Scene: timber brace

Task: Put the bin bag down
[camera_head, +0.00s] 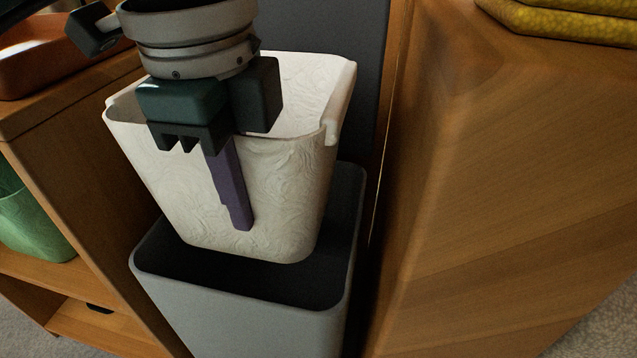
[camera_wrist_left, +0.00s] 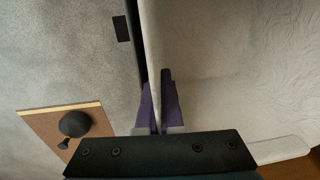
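The bin bag (camera_head: 290,190) is a white, creased, box-shaped liner with an open top. It hangs upright over the dark opening of a grey bin (camera_head: 250,325); I cannot tell whether its bottom is just above or slightly inside the opening. My left gripper (camera_head: 238,205) is shut on the bag's front wall, with one purple finger outside it and the other hidden inside. In the left wrist view, the bag (camera_wrist_left: 235,70) has its wall pinched between the purple fingers (camera_wrist_left: 159,105). My right gripper is not in view.
A wooden shelf unit (camera_head: 90,130) on the left holds an orange tray (camera_head: 40,60) and a green container (camera_head: 40,225). The gap between them is narrow.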

